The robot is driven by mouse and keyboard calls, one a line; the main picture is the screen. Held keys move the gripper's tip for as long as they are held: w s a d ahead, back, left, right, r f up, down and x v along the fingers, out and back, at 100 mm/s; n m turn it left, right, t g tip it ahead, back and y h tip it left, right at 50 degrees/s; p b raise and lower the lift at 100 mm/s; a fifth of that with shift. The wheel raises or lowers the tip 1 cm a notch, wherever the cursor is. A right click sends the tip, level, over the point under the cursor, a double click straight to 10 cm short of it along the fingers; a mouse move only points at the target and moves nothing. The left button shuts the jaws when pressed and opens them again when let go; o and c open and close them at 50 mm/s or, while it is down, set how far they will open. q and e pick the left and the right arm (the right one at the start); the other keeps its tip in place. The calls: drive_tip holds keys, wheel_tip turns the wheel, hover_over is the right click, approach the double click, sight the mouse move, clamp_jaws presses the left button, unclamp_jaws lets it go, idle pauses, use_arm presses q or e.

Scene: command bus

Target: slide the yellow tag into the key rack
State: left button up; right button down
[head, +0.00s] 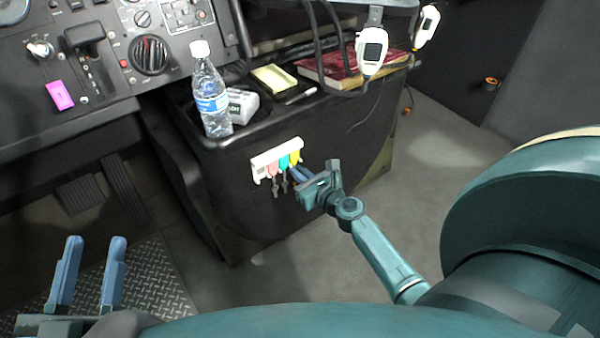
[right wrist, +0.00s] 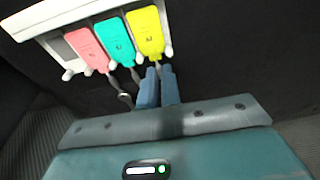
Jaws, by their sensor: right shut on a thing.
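The white key rack (head: 264,161) is fixed to the side of the black console; it also shows in the right wrist view (right wrist: 62,20). The yellow tag (right wrist: 146,32) is at the rack's right end, beside the green tag (right wrist: 115,42), its upper edge at the rack's top bar. I cannot tell how deep it sits. My right gripper (right wrist: 160,72) is shut at the tag's lower end, where the fingers hide its key; the tag shows small in the head view (head: 295,158). My left gripper (head: 92,240) is open and empty at the lower left.
A pink tag (right wrist: 86,49) hangs left of the green one, with keys below. A water bottle (head: 210,95), a yellow notepad (head: 273,78) and a red book (head: 340,68) are on the console top. A handset (head: 371,52) hangs above. The floor right of the console is clear.

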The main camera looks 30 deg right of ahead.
drive_tip(key=c, duration=1.5)
unclamp_jaws()
drive_tip(key=shift+s+d+f, duration=0.1)
drive_tip(key=shift+s+d, duration=0.05)
drive_tip(key=shift+s, duration=1.35)
drive_tip(key=shift+f+b+v, duration=0.15)
drive_tip(key=shift+f+v, duration=0.05)
drive_tip(key=shift+v, duration=0.9)
drive_tip(key=shift+f+b+v, duration=0.1)
drive_tip(key=shift+f+v, duration=0.1)
drive_tip(key=shift+v, duration=0.95)
drive_tip(key=shift+f+b+v, duration=0.15)
drive_tip(key=shift+f+v, duration=0.1)
drive_tip(key=shift+v, duration=0.85)
drive_tip(key=shift+s, duration=0.2)
